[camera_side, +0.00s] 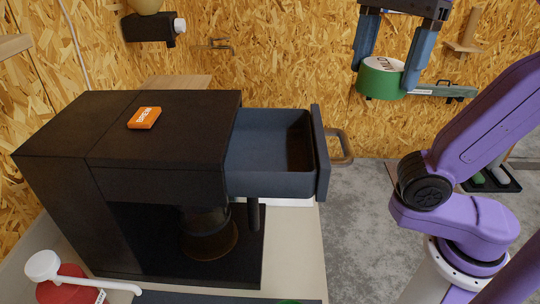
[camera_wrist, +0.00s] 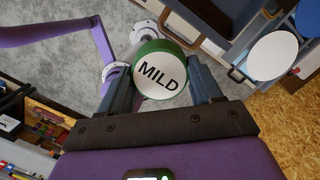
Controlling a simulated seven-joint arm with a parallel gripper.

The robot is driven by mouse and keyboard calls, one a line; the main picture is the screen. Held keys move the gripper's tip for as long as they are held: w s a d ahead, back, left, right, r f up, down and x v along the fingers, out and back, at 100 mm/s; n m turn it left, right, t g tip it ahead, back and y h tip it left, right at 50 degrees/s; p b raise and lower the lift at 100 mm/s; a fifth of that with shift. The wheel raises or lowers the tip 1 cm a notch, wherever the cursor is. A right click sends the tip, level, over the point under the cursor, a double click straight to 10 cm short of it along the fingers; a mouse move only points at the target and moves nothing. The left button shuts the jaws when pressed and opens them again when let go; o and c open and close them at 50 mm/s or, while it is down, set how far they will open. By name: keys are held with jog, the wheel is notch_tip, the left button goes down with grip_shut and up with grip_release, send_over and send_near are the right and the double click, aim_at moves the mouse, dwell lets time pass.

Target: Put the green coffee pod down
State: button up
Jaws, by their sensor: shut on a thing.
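The green coffee pod (camera_side: 381,83) has a white top marked MILD, which reads clearly in the wrist view (camera_wrist: 160,74). My gripper (camera_side: 387,76) is shut on it, one blue-grey finger on either side; the fingers also show in the wrist view (camera_wrist: 160,84). The pod hangs in the air, slightly tilted in the side view, to the right of and above the open drawer (camera_side: 321,150). The drawer sticks out of the black coffee machine (camera_side: 165,187); the visible part of its inside is empty.
A red pump bottle (camera_side: 66,287) is at lower left. The drawer's handle (camera_side: 341,146) juts right. A white round-topped thing (camera_wrist: 272,55) shows in the wrist view.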

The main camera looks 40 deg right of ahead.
jog(key=shift+s+a+r, duration=0.1)
jog(key=shift+s+a, duration=0.05)
jog(key=shift+s, duration=0.05)
jog(key=shift+w+a, duration=0.2)
jog(key=shift+w, duration=0.05)
jog(key=w+a+f, duration=0.2)
jog(key=w+f, duration=0.1)
jog(key=w+a+f, duration=0.5)
jog(key=w+f, duration=0.1)
jog(key=shift+w+a, duration=0.2)
jog(key=shift+w, duration=0.2)
jog(key=shift+w+a+f, duration=0.15)
jog(key=shift+f, duration=0.15)
jog(key=shift+w+a+f, duration=0.1)
jog(key=shift+w+f, duration=0.05)
jog(key=shift+f, duration=1.5)
jog(key=shift+f, duration=0.1)
jog(key=o, duration=0.8)
